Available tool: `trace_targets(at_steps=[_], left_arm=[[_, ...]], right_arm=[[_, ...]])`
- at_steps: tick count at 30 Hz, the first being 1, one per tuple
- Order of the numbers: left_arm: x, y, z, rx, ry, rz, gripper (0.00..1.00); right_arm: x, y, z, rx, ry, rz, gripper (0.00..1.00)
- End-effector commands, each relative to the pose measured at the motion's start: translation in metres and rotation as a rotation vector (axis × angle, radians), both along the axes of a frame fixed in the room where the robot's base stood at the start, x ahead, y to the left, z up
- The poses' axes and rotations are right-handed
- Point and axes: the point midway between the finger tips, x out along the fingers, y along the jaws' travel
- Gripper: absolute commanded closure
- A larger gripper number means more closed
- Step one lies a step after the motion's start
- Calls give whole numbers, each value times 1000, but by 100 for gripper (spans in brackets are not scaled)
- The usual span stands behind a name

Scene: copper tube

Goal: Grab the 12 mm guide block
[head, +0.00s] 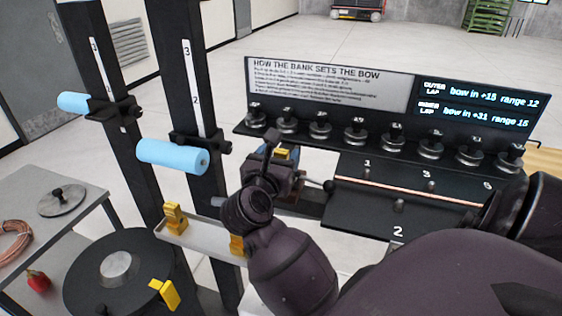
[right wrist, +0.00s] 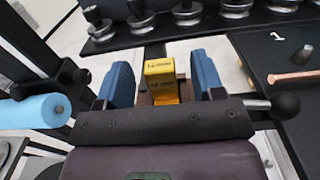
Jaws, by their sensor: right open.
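A yellow guide block (head: 284,153) sits in a dark holder below the sign panel; its label is too small to read. In the right wrist view the yellow block (right wrist: 159,70) stands between the two blue finger pads of my right gripper (right wrist: 163,82). The gripper is open, with a visible gap on each side of the block. In the head view my right gripper (head: 274,172) is over the holder and partly hides the block. More yellow blocks stand on a pale tray, one at its left end (head: 174,216) and one at its right (head: 237,245). My left gripper is not visible.
A row of metal rollers (head: 358,130) lines the shelf under the sign. A copper tube (head: 410,190) lies across the black plate to the right. Light blue cylinders (head: 172,156) stick out from the black posts. A black ball-ended lever (right wrist: 285,105) is right of the gripper.

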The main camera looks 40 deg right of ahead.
Motion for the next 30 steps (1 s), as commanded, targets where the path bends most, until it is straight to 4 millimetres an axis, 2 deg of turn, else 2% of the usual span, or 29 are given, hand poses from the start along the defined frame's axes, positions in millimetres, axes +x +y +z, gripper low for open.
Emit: trace_targets(at_steps=[4,12,14,24,30], left_arm=[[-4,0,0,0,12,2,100],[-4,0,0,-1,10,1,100],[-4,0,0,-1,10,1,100],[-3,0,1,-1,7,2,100],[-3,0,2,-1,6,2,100]], right_arm=[[7,-12,1,-1,0,0,38],[8,-15,0,0,-1,0,38],[8,-15,0,0,-1,0,46],[7,-14,0,0,-1,0,97],[7,-14,0,0,-1,0,97]])
